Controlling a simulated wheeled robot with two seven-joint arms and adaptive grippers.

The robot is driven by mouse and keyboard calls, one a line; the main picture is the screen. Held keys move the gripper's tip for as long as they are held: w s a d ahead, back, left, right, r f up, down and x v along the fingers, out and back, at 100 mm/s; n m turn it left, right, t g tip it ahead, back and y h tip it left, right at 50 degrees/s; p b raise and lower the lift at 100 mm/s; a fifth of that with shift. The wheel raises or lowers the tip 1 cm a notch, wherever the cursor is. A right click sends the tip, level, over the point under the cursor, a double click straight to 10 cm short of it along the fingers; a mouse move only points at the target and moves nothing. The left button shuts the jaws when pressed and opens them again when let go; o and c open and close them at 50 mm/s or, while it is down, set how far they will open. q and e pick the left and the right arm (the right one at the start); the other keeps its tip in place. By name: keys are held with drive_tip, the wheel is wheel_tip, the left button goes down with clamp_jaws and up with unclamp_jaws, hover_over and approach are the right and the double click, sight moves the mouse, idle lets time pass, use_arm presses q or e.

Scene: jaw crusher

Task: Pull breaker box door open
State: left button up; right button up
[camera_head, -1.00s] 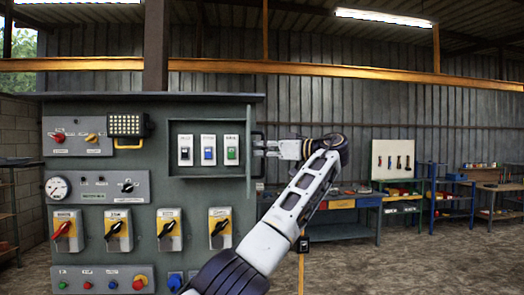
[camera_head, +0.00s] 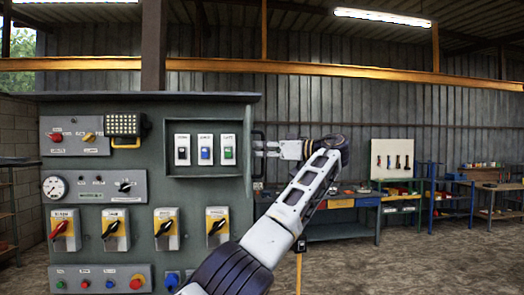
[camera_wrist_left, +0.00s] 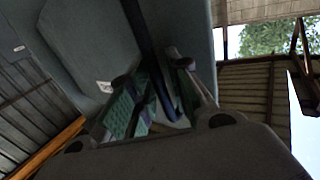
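The breaker box (camera_head: 169,150) is a recess in the upper right of the grey-green control panel, with three switches (camera_head: 205,150) uncovered. Its door (camera_head: 248,155) stands open at the recess's right side, seen nearly edge-on. The dark door handle (camera_head: 259,139) is on its right face. My left gripper (camera_head: 262,149) is at this handle. In the left wrist view the handle (camera_wrist_left: 146,38) runs between the fingers of my left gripper (camera_wrist_left: 155,80), which look closed on it; the exact contact is partly hidden. The door's face (camera_wrist_left: 88,45) fills the upper left there. My right gripper is not in view.
The control panel (camera_head: 100,220) carries a gauge, knobs, rotary switches and push buttons left of and below the box. Workbenches (camera_head: 345,230) and a tool board (camera_head: 393,160) stand farther back right.

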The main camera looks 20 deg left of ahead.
use_arm(q)
drive_tip(key=shift+o, duration=0.7)
drive_tip(key=shift+s+d+r, duration=0.1)
drive_tip(key=shift+r, duration=0.05)
drive_tip(key=d, duration=0.7)
drive_tip(key=shift+s+d, duration=0.15)
drive_tip(key=shift+s, duration=0.3)
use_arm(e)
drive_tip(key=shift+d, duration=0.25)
use_arm(q)
drive_tip(key=shift+m, duration=0.3)
